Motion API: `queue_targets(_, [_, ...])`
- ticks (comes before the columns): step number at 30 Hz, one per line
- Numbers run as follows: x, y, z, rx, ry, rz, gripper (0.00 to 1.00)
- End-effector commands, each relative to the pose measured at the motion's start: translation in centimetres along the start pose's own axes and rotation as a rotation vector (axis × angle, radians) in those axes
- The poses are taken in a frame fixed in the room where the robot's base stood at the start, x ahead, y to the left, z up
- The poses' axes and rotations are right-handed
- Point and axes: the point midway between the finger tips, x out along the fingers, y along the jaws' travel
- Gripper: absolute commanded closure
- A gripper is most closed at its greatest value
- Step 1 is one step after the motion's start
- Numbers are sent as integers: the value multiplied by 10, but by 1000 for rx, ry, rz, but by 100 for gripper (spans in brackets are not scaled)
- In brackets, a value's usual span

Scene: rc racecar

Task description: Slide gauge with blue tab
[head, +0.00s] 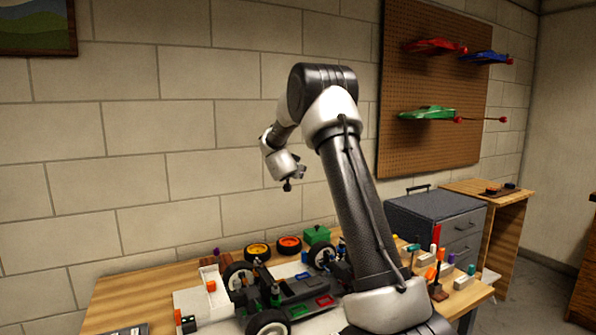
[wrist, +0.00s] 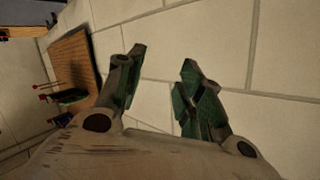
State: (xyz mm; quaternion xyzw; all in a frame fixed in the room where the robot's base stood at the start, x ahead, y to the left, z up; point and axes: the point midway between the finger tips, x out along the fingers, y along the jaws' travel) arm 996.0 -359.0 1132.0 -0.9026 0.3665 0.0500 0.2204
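My gripper (wrist: 161,68) is open and empty in the wrist view, its two fingers apart with only wall between them. In the head view my gripper (head: 289,184) hangs high above the workbench, in front of the block wall and well clear of everything on the bench. I cannot single out the gauge with the blue tab for sure. My arm hides part of the bench's middle right.
The workbench (head: 140,287) holds a dark car chassis (head: 302,289), yellow-rimmed (head: 257,250) and orange-rimmed (head: 289,245) wheels, a green box (head: 317,234) and several small coloured parts at right. A pegboard (head: 440,85) with model cars hangs behind. A grey drawer cabinet (head: 436,212) stands right.

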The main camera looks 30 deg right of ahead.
Motion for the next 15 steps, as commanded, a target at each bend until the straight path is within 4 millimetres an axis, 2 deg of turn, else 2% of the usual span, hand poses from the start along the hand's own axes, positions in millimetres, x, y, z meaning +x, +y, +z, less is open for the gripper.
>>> queue_targets(5, [4, 1, 7, 2, 5, 18, 62])
queue_targets(8, [18, 4, 33, 15, 27, 93, 62])
queue_targets(11, [33, 15, 84, 27, 57, 238, 62])
queue_targets(15, [33, 42, 175, 14, 76, 497, 62])
